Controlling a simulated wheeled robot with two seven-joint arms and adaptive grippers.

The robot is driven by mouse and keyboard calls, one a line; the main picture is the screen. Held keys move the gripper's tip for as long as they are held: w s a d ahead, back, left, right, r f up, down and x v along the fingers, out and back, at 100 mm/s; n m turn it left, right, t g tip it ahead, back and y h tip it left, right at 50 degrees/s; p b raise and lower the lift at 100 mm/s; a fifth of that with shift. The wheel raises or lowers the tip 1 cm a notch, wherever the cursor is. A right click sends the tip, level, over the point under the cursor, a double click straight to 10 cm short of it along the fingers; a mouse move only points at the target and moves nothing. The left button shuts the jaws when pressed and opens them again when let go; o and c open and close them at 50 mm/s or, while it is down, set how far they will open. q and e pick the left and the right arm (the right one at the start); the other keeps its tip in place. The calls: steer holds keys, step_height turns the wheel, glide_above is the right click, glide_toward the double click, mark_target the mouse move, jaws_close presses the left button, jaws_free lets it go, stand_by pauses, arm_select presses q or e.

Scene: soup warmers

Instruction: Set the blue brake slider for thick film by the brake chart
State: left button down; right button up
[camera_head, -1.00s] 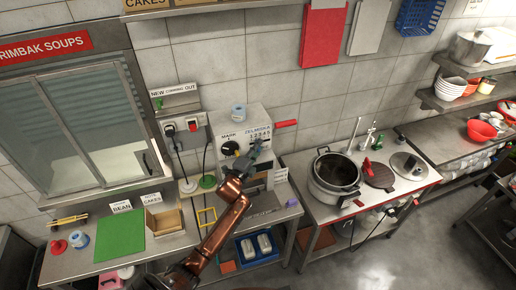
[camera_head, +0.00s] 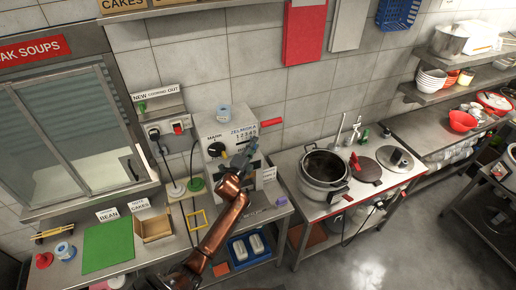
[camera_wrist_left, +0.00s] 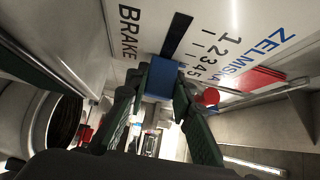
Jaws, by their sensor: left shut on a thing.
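The grey-white machine marked ZELMISKA (camera_head: 215,125) stands on the steel counter against the tiled wall. In the left wrist view its face shows the word BRAKE, a black slot (camera_wrist_left: 176,36) and a scale numbered 1 to 5. The blue brake slider (camera_wrist_left: 160,78) sits near the 5 end of the scale. My left gripper (camera_wrist_left: 158,92) is shut on the slider, one dark finger on each side. In the head view my left gripper (camera_head: 243,158) is at the machine's front and hides the slider. I cannot make out a readable brake chart. My right gripper is not in view.
A red handle (camera_head: 271,122) sticks out at the machine's right. A small white card (camera_head: 269,173) beside it is unreadable. A large pot (camera_head: 323,172) stands on the counter to the right. A green mat (camera_head: 108,246) and an open cardboard box (camera_head: 153,228) lie left.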

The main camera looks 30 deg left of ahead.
arm_select(q)
steer(key=shift+s, duration=0.1)
steer(key=c, duration=2)
jaws_free()
steer(key=shift+a, duration=0.1)
steer(key=shift+c, duration=0.2)
steer(key=o, duration=0.4)
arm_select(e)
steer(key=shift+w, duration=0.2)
arm_select(q)
steer(key=s, duration=0.4)
steer(key=s+d, duration=0.1)
steer(key=s, duration=0.3)
steer(key=s+d, duration=0.1)
steer(key=s, duration=0.2)
steer(key=shift+s, duration=0.4)
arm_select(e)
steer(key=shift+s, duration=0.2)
